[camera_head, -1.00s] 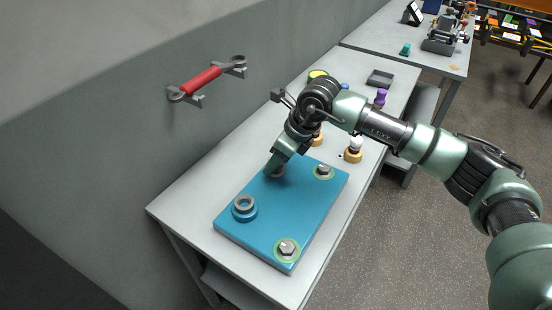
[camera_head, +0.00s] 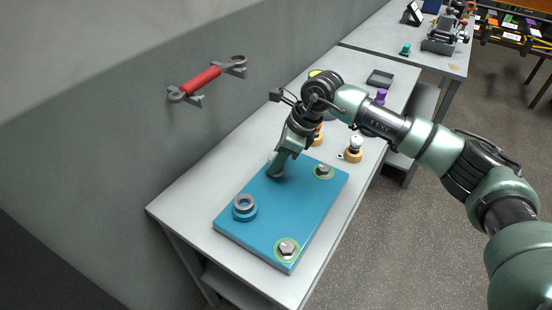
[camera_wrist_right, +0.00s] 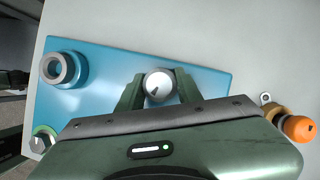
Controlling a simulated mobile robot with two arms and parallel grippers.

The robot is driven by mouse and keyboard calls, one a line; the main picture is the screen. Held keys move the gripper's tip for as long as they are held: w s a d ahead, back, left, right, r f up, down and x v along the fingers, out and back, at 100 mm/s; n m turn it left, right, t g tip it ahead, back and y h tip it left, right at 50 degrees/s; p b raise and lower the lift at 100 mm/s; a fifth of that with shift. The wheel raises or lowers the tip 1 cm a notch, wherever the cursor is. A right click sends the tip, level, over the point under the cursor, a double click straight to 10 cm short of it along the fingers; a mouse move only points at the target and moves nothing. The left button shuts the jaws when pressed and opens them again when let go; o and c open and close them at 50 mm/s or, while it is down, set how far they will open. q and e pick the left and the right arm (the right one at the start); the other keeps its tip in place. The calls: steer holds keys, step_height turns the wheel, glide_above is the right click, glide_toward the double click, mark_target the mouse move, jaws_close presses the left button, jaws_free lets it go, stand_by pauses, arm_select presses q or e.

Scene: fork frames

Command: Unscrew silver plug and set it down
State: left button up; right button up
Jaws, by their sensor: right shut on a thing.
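The silver plug (camera_wrist_right: 160,86) is a round, light-grey knob with a dark mark on its top. In the right wrist view it sits between the two fingers of my right gripper (camera_wrist_right: 158,92), which is shut on it. In the head view my right gripper (camera_head: 276,168) reaches down to the back left part of the blue plate (camera_head: 280,215), and its fingers hide most of the plug. I cannot tell whether the plug is still seated in the plate. My left gripper does not show.
Brass-based fittings (camera_head: 353,152) stand behind the plate. A red-handled wrench (camera_head: 202,79) hangs on the wall. Bare table lies left of the plate.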

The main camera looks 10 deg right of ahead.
steer(key=n+g, duration=0.2)
steer(key=n, duration=0.3)
steer(key=shift+r, duration=0.1)
steer(key=n+g, duration=0.1)
steer(key=n, duration=0.1)
steer(key=shift+a+n, duration=0.1)
steer(key=shift+n, duration=0.2)
steer(key=o, duration=0.8)
steer(key=shift+a, duration=0.1)
steer(key=shift+m+t, duration=0.4)
steer(key=shift+m, duration=0.6)
steer(key=m+t, duration=0.1)
steer(key=m, duration=0.2)
steer(key=shift+m+t, duration=0.3)
steer(key=shift+m, duration=0.1)
steer(key=m+t, duration=0.1)
steer(key=m, duration=0.2)
steer(key=m+t+h, duration=0.1)
steer(key=m, duration=0.2)
